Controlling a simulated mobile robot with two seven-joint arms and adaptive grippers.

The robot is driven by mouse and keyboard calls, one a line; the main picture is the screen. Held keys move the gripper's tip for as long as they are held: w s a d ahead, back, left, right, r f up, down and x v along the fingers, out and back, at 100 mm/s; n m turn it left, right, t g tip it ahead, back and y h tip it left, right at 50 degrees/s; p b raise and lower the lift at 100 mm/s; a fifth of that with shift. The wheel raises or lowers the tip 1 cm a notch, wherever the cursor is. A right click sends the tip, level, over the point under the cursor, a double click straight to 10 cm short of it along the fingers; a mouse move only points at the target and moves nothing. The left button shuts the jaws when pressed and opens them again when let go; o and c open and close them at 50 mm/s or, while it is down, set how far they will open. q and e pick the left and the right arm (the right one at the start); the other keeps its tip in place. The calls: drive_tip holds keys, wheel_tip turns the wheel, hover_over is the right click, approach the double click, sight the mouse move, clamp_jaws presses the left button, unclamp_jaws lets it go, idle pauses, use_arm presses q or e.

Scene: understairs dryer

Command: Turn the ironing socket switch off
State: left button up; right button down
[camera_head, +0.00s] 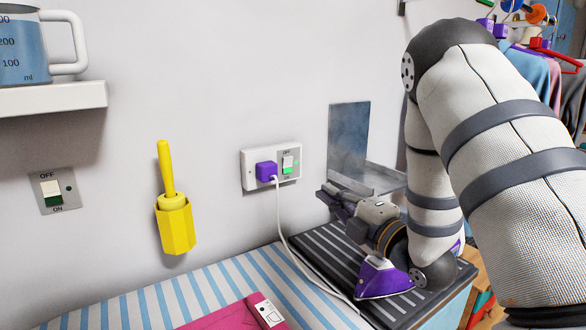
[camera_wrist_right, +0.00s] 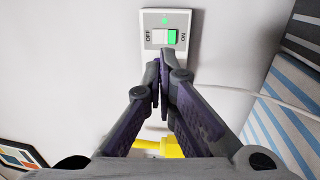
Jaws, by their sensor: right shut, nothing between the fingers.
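The ironing socket (camera_head: 248,182) is a white wall plate with a purple plug (camera_head: 265,172) in its left half and a rocker switch (camera_head: 287,162) in its right half, marked OFF above and ON below. The rocker shows green at the ON end, and a small green light glows beside it. In the right wrist view, the rocker (camera_wrist_right: 164,36) is just beyond my fingertips; the plug is hidden behind the fingers. My right gripper (camera_head: 323,194) is shut and empty, right of and below the socket in the head view. It also shows in the wrist view (camera_wrist_right: 163,62). My left gripper is not in view.
A purple iron (camera_head: 383,280) is on the dark ribbed surface under my right arm. Another OFF/ON switch (camera_head: 57,190) and a yellow holder (camera_head: 176,228) are farther left. A grey metal plate (camera_head: 348,140) stands right of the socket.

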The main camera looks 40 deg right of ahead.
sight(289, 163)
drive_tip(key=w, duration=0.4)
drive_tip(key=w+b, duration=0.1)
drive_tip(key=w, duration=0.3)
drive_tip(key=w+d+r, duration=0.1)
drive_tip(key=w, duration=0.2)
drive_tip(key=shift+w+d+r, duration=0.1)
drive_tip(key=shift+w, duration=0.3)
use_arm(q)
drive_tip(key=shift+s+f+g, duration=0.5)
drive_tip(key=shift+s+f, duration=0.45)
use_arm(e)
drive_tip(key=shift+w+r, duration=0.2)
drive_tip(key=shift+w, duration=0.3)
